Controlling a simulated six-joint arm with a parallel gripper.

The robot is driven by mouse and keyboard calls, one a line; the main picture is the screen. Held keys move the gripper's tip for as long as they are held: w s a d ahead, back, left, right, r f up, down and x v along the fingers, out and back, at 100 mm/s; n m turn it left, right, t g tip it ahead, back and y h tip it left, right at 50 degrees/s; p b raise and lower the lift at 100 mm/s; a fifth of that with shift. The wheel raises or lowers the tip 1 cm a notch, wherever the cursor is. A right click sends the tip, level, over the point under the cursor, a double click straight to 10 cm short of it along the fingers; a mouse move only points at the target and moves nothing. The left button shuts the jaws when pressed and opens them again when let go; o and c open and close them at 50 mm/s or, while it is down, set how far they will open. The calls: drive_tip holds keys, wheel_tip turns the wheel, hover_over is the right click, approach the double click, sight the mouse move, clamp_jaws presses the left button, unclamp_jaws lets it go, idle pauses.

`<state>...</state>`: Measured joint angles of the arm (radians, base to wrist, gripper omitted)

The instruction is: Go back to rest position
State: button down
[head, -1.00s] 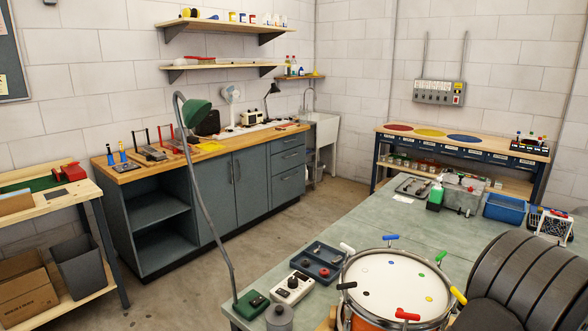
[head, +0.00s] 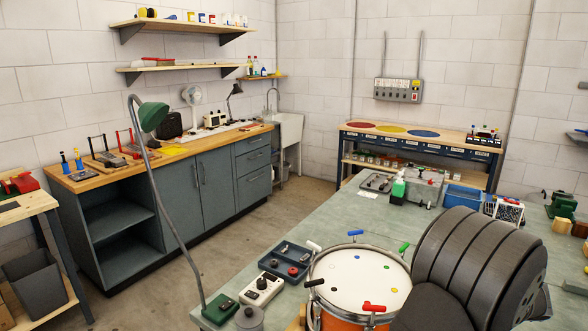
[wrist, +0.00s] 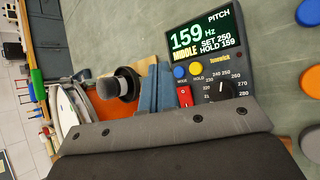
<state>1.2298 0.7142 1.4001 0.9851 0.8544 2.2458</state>
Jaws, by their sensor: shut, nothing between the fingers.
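In the wrist view, two blue-grey fingers of my gripper (wrist: 159,90) stand side by side, shut with nothing between them. They are above the green bench, left of a dark pitch meter (wrist: 212,55) reading 159 Hz, MIDDLE, SET 250, HOLD 159. A black-and-grey knob-like part (wrist: 118,85) is left of the fingers. Behind it is the orange-shelled drum (wrist: 70,112). In the head view the drum (head: 350,277) stands upright on the bench, with white, blue, green, red and black T-handles around its rim. I cannot make out my fingers in the head view.
A large dark ribbed shape (head: 470,265), likely part of my arm, covers the bench right of the drum. A blue tray (head: 287,262), white control box (head: 262,291) and lamp base (head: 220,308) lie left of the drum. A blue bin (head: 462,197) stands behind.

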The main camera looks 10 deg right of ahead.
drive_tip(key=s+a+r+n+g, duration=0.1)
drive_tip(key=r+n, duration=0.4)
drive_tip(key=n, duration=0.8)
drive_tip(key=s+a+r+n+g, duration=0.2)
drive_tip(key=a+r+n, duration=0.2)
drive_tip(key=n, duration=0.9)
drive_tip(key=shift+s+a+r+g+h, duration=0.2)
drive_tip(key=shift+r+g+h, duration=0.1)
drive_tip(key=shift+r+g, duration=0.1)
